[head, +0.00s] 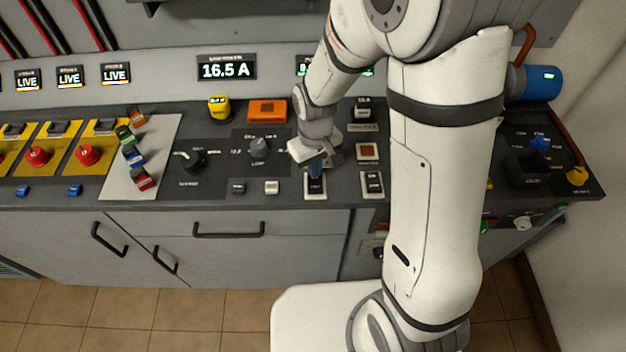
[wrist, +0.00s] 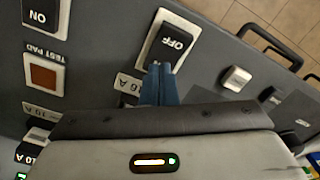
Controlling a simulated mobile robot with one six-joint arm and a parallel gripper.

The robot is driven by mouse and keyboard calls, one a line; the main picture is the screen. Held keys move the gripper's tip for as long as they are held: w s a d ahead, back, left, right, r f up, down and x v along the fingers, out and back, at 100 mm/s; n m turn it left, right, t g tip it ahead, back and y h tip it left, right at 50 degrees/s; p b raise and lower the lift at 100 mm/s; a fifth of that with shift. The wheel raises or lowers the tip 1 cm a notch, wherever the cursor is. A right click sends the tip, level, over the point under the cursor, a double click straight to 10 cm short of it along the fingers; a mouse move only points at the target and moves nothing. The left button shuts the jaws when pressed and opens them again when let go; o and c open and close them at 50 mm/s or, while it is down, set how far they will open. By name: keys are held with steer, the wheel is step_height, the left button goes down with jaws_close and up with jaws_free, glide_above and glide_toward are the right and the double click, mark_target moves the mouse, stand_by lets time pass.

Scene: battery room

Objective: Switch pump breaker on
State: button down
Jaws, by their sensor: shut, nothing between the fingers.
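A black rocker breaker in a white frame (wrist: 178,42) reads OFF in the wrist view. A partly covered label by it ends in "6 A"; I cannot read the word pump. In the head view its white frame (head: 315,196) shows just below my gripper. My gripper (wrist: 160,72) is shut and empty, its blue fingertips at the rocker's near end. I cannot tell whether they touch it. In the head view my gripper (head: 315,171) hides the upper part of this breaker. A second rocker (wrist: 41,14), reading ON, also shows in the head view (head: 373,184).
An orange test pad (wrist: 43,76) lies near the ON rocker. A white button (wrist: 236,78) sits on the other side. A grey knob (head: 259,146) and a display reading 16.5 A (head: 227,68) are to the left. Drawer handles (head: 229,234) stick out below the panel edge.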

step_height(320, 180, up, 6)
steer(key=p, duration=0.4)
steer(key=shift+r, duration=0.25)
stand_by(0.4)
